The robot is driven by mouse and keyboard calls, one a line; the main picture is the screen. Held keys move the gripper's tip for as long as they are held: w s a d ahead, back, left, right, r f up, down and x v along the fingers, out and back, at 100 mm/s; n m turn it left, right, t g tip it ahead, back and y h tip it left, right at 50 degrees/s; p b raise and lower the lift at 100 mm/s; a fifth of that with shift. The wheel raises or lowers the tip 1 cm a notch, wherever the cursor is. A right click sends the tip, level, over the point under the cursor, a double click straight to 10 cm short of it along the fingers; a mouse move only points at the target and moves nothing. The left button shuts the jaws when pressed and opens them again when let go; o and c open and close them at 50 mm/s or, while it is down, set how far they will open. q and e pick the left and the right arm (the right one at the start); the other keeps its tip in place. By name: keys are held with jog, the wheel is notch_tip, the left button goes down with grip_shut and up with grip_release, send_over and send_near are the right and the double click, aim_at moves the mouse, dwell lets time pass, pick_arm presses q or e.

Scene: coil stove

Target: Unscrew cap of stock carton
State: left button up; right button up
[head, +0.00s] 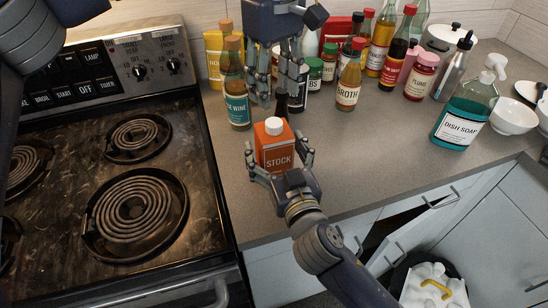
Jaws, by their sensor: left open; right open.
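The orange stock carton (274,148) stands upright on the grey counter, with its white cap (274,126) on top. My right gripper (279,158) is open at the front of the carton, with fingers on its left and right sides; I cannot tell whether they touch it. My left gripper (274,100) is open above and behind the cap, fingers pointing down, apart from the cap as far as I can see. The carton's lower front is partly hidden by my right gripper.
Several bottles and jars crowd the back, including a wine bottle (236,95) and a broth bottle (349,82). Dish soap (464,112) stands at right. The coil stove (110,180) is left. Counter (385,145) right of the carton is clear. A cabinet drawer (400,225) below is ajar.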

aim_at(273, 122)
jog(key=shift+w+a, duration=0.15)
jog(key=shift+w, duration=0.4)
grip_shut()
pick_arm(q)
jog(key=m, duration=0.4)
jog(key=shift+f+m, duration=0.3)
jog(key=shift+f, duration=0.3)
notch_tip(273, 122, down, 7)
jog(key=shift+r, duration=0.1)
